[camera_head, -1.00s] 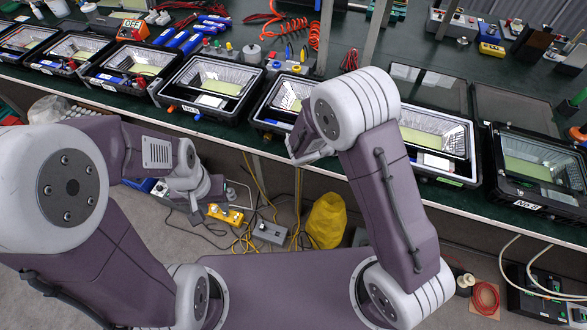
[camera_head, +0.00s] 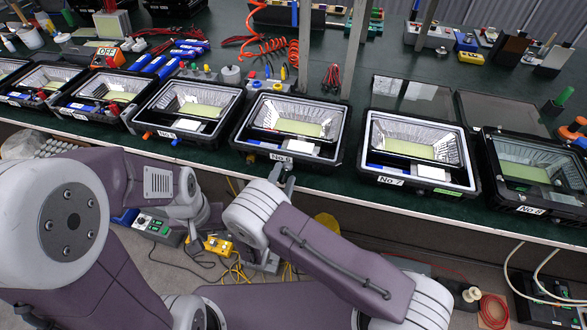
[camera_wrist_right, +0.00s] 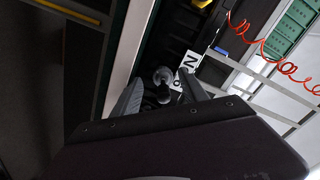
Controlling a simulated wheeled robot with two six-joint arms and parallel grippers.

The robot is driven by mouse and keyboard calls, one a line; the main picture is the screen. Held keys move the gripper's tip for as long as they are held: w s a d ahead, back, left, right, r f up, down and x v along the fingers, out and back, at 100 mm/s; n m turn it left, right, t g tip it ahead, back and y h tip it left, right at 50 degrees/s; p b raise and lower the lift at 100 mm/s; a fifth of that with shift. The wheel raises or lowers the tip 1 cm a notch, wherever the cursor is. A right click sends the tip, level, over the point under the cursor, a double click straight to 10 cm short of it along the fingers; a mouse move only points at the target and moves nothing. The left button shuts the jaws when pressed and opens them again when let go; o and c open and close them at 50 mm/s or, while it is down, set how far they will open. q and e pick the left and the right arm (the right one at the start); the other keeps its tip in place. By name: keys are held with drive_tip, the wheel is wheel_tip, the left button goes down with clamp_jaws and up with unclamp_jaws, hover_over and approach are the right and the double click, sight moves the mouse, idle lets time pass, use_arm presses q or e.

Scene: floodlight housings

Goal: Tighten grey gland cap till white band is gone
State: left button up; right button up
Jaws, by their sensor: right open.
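The floodlight housing labelled No 6 (camera_head: 240,134) stands at the table's front edge in the head view. My right gripper (camera_head: 282,177) is at its front side, just below the label. In the right wrist view my right gripper (camera_wrist_right: 160,92) is open, with a finger on each side of a grey round gland cap (camera_wrist_right: 163,76). A dark piece sits behind the cap between the fingers. I cannot tell whether the fingers touch it, and I cannot make out a white band. My left gripper (camera_head: 208,217) hangs low in front of the table; its jaws are not clear.
More housings stand along the table, such as No 7 (camera_head: 462,160) and No 8 (camera_head: 486,190). Blue cylinders (camera_head: 168,66) and red coiled cable (camera_head: 268,45) lie behind. Yellow cables and boxes (camera_head: 218,245) are on the floor beneath.

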drive_tip(key=shift+w+r, duration=0.1)
drive_tip(key=shift+w, duration=0.5)
use_arm(q)
drive_tip(key=shift+w+d+f, duration=0.15)
drive_tip(key=shift+w, duration=0.1)
use_arm(e)
drive_tip(key=shift+d, duration=0.1)
clamp_jaws()
